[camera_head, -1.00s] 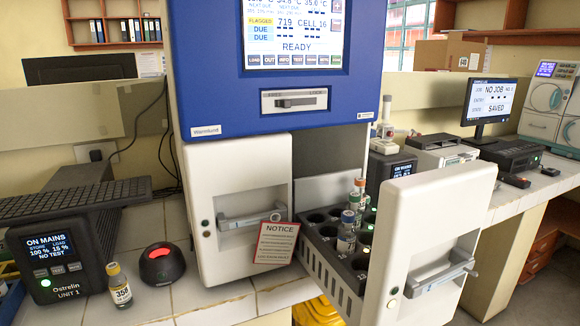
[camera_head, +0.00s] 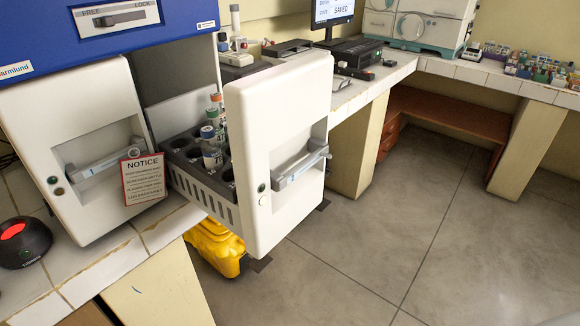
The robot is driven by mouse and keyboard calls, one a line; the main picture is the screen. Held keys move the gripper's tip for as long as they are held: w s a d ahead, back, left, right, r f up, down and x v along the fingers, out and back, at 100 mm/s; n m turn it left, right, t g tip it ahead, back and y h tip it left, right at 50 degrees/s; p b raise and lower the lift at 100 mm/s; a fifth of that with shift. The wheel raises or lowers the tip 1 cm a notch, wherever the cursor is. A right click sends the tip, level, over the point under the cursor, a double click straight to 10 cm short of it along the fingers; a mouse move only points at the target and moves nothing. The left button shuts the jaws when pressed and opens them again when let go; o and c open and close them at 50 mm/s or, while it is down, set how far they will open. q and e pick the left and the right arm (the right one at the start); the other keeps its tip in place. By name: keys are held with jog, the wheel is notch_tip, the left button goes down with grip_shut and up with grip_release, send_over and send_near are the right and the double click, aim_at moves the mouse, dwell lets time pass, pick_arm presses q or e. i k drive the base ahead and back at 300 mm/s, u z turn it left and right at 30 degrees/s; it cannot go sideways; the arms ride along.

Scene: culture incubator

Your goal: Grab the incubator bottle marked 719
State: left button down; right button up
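An open incubator drawer (camera_head: 203,196) stands out from the blue and white incubator (camera_head: 70,45), its white front panel (camera_head: 253,130) with a grey handle (camera_head: 300,166) facing right. The drawer front hides part of the rack. Neither of my grippers is clearly in view.
A closed drawer (camera_head: 95,125) with a red-edged notice card (camera_head: 143,178) is left of the open one. A black scanner with a red light (camera_head: 22,242) sits on the tiled bench. A yellow object (camera_head: 214,246) is below the drawer. Open floor (camera_head: 400,230) lies to the right.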

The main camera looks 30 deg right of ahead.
aim_at(210, 147)
jog(key=z, duration=0.95)
jog(key=i, duration=0.9)
jog(key=u, duration=0.7)
